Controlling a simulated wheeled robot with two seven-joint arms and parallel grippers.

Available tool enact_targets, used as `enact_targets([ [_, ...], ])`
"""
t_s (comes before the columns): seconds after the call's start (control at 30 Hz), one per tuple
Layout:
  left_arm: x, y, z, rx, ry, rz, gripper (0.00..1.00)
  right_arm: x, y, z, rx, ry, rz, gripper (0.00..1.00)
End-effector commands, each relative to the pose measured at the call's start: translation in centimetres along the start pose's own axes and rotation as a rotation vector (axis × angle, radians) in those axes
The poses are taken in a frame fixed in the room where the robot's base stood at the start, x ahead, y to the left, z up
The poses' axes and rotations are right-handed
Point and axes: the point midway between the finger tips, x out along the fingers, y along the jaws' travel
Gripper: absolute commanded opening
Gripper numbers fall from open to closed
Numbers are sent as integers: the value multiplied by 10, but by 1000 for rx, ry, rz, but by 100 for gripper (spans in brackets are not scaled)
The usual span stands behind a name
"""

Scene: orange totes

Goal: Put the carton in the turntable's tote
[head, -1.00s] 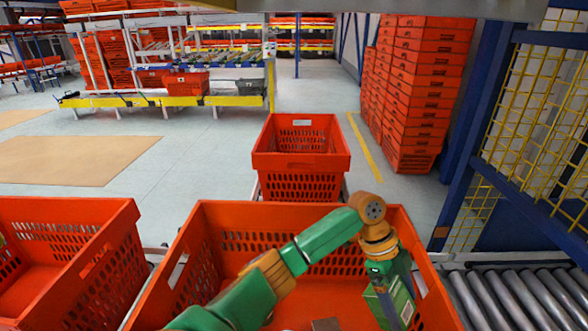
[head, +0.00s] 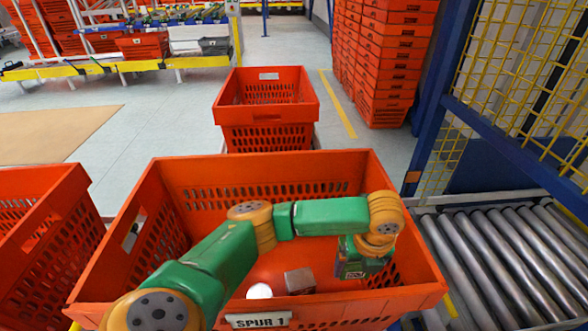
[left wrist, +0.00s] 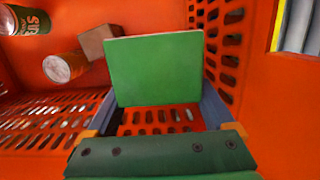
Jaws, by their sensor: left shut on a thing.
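The green carton (head: 352,270) is in my left gripper (head: 362,258), inside the right part of the near orange tote (head: 270,168) marked "SPUR 1". In the left wrist view the carton (left wrist: 155,72) stands between the two fingers of my left gripper (left wrist: 160,108), which is shut on it. The tote's perforated wall shows close to the right of it. My wrist hides part of the carton in the head view. I cannot tell whether the carton touches the tote floor. My right gripper is not in view.
The near tote also holds a brown box (head: 299,281) and a pale-topped can (head: 259,291); another can (left wrist: 25,20) shows in the left wrist view. Other orange totes stand behind (head: 268,105) and left (head: 45,240). A roller conveyor (head: 510,260) and blue frame (head: 445,100) are right.

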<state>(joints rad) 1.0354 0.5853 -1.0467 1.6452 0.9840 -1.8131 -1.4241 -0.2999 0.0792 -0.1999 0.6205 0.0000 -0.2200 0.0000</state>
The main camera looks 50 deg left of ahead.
Motion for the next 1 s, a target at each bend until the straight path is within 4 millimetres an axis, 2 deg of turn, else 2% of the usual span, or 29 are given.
enact_targets([
  [0.33, 53, 37, 74, -14, -1, 4, 0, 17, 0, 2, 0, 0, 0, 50],
  [0.4, 75, 42, 84, -10, 1, 4, 0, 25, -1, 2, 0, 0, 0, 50],
  [0.5, 97, 49, 96, -9, 1, 3, 0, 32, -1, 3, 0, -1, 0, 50],
  [0.63, 111, 53, 104, -7, 1, 0, 0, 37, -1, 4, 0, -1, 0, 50],
  [0.7, 124, 56, 109, -8, 1, 2, 0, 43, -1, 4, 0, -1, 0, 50],
  [0.8, 142, 56, 105, -4, 2, 3, 0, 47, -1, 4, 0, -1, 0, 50],
  [1.0, 146, 56, 104, -5, 1, 1, 0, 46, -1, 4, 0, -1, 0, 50],
])
